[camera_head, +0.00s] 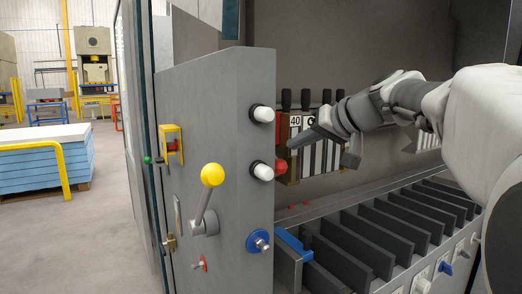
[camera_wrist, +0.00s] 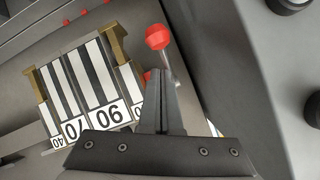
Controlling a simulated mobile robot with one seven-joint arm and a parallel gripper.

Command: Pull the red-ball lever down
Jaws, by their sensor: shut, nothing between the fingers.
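The red-ball lever shows in the wrist view as a glossy red ball (camera_wrist: 158,37) on a thin metal rod (camera_wrist: 168,66). Its rod runs down behind my fingers, so its lower part is hidden. In the head view a small red ball (camera_head: 281,166) shows between the panel's edge and the striped blocks. My gripper (camera_head: 291,143) is shut and empty, its tips just above and right of that ball. In the wrist view my gripper (camera_wrist: 160,73) points at the lever, with the ball beyond the tips. I cannot tell whether they touch.
Striped, numbered blocks (camera_head: 316,153) stand behind my gripper. The grey panel (camera_head: 235,110) on the left carries a yellow-ball lever (camera_head: 212,175), white knobs (camera_head: 263,114) and a blue knob (camera_head: 258,241). Dark slotted dividers (camera_head: 358,240) lie below my arm.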

